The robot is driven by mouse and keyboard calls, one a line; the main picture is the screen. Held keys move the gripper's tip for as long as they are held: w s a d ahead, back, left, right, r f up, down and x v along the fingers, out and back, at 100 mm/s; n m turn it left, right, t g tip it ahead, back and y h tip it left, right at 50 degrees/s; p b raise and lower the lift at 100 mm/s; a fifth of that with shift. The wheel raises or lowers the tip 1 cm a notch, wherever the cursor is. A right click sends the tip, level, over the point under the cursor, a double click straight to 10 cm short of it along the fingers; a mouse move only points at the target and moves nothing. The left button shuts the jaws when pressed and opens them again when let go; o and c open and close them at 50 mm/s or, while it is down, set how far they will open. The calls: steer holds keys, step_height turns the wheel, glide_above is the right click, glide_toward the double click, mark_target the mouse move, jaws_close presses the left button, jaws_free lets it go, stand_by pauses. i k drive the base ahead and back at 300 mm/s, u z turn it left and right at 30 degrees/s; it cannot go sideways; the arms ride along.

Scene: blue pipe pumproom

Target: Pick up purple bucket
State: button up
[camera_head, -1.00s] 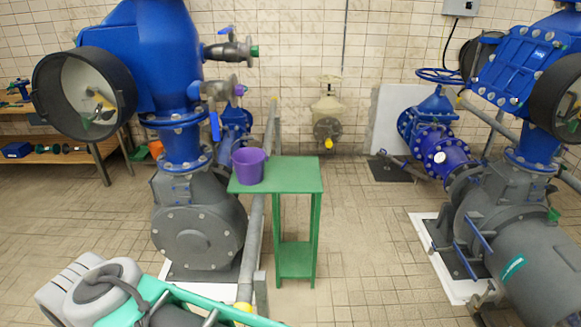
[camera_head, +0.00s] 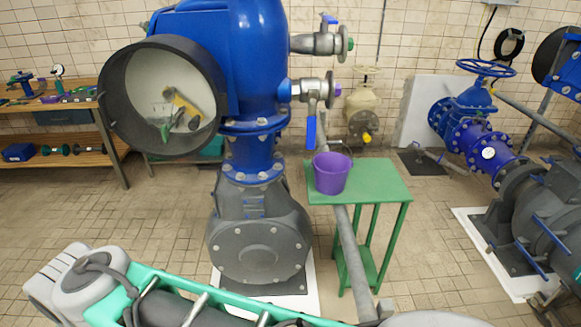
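The purple bucket (camera_head: 331,175) stands upright on the left part of a small green table (camera_head: 381,183), with a thin handle over its rim. The table has a lower shelf and stands just right of a big blue and grey pump. My arm crosses the bottom of the view, in front of the pump and table. My gripper is out of the picture, so its state does not show.
The blue and grey pump (camera_head: 258,235) stands close left of the table, and a grey pipe (camera_head: 352,255) runs along the table's left side. Another blue pump (camera_head: 540,240) is at the right. Tiled floor (camera_head: 430,235) is clear between table and right pump. A wooden workbench (camera_head: 90,125) stands back left.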

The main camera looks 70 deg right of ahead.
mark_target(332, 169)
steer(key=i, duration=0.65)
steer(key=z, duration=2)
steer(key=i, duration=1)
